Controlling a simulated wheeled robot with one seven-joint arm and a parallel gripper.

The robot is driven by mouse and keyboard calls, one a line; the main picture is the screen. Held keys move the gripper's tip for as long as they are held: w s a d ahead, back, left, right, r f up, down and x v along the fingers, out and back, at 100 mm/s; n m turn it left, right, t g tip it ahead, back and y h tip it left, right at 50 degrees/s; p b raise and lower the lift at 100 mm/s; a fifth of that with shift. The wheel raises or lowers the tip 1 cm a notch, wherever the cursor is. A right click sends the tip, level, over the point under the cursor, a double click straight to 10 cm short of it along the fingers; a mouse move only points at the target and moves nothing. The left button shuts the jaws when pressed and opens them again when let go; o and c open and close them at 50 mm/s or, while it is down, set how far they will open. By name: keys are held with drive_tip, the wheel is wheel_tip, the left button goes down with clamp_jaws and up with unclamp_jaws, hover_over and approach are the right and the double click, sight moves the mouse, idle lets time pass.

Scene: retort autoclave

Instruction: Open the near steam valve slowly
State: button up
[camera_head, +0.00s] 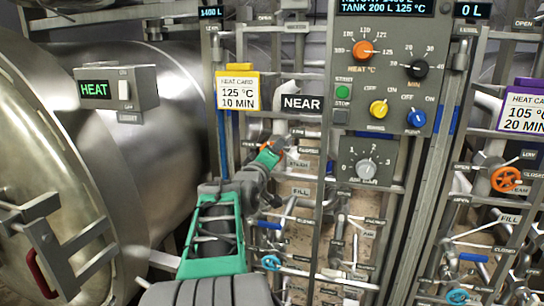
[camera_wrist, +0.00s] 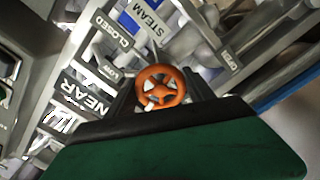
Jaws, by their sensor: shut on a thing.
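The near steam valve is an orange handwheel (camera_wrist: 161,87) with spokes, seen close up in the wrist view between my fingers. A STEAM plate (camera_wrist: 147,17) and a CLOSED plate (camera_wrist: 113,30) show beside it. In the head view my gripper (camera_head: 272,152) reaches to this orange wheel below the NEAR sign (camera_head: 302,104). The wheel is mostly hidden there by my fingers. My gripper is shut on the wheel. How far the wheel is turned cannot be told.
Another orange wheel (camera_head: 505,179) sits on the far right panel. Blue-handled valves (camera_head: 271,262) and thin pipes crowd below my gripper. A control panel (camera_head: 385,80) with knobs stands to the right. A large steel vessel (camera_head: 160,110) with a lit HEAT box (camera_head: 117,88) fills the left.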

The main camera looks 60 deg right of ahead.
drive_tip(key=n, duration=0.4)
drive_tip(key=shift+r+n+p, duration=0.1)
drive_tip(key=shift+n+p, duration=0.2)
drive_tip(key=n+p, duration=0.1)
drive_tip(key=n, duration=0.2)
drive_tip(key=shift+r+n, duration=0.1)
drive_tip(key=shift+n, duration=0.3)
drive_tip(key=n+p, duration=0.1)
drive_tip(key=n, duration=0.2)
drive_tip(key=shift+n+p, duration=1.2)
drive_tip(key=shift+n, duration=0.9)
drive_tip(key=o, duration=1.4)
drive_tip(key=shift+c, duration=0.2)
